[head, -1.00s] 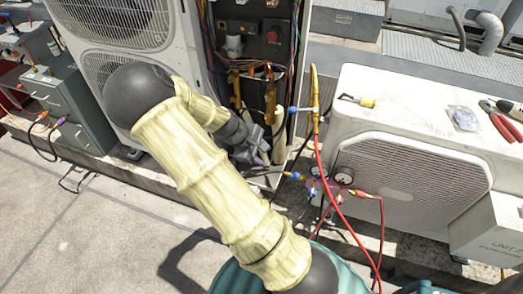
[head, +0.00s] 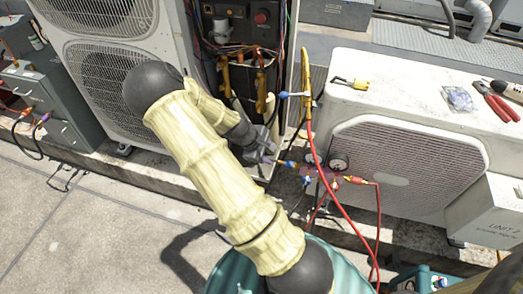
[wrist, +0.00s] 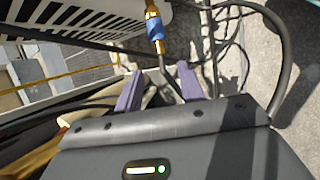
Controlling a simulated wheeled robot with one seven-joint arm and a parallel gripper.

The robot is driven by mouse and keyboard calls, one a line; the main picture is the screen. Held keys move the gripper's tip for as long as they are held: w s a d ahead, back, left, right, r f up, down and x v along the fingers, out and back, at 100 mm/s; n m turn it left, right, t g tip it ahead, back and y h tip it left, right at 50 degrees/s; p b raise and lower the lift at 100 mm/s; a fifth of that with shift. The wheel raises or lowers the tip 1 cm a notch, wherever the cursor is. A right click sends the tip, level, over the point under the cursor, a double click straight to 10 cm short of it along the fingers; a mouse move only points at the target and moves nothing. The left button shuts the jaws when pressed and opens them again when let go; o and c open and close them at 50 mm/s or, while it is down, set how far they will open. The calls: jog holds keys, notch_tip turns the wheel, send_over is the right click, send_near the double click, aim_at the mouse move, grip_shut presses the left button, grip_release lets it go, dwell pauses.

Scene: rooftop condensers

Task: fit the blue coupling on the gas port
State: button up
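A blue coupling (head: 288,164) with brass ends sits at the left of the gauge manifold. A blue coupling with brass ends also shows in the wrist view (wrist: 155,27), just beyond my fingertips and apart from them. My gripper (wrist: 158,80) has its two purple fingers spread, with no coupling between them; a dark hose runs behind the gap. In the head view my gripper (head: 270,156) is low by the open condenser cabinet, close left of the coupling. Brass valves (head: 261,92) stand in the cabinet; I cannot tell which is the gas port.
A second blue fitting (head: 286,95) is higher, by the yellow hose (head: 305,75). A red hose (head: 336,205) loops in front of the white unit (head: 405,90). Pliers (head: 493,100) and a small bag (head: 457,98) lie on top. Open concrete (head: 90,235) is at left.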

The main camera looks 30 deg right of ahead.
aim_at(287, 164)
jog(key=b+x, duration=0.2)
jog(key=x, duration=0.5)
jog(key=shift+d+f, duration=0.2)
jog(key=shift+f, duration=0.05)
grip_shut()
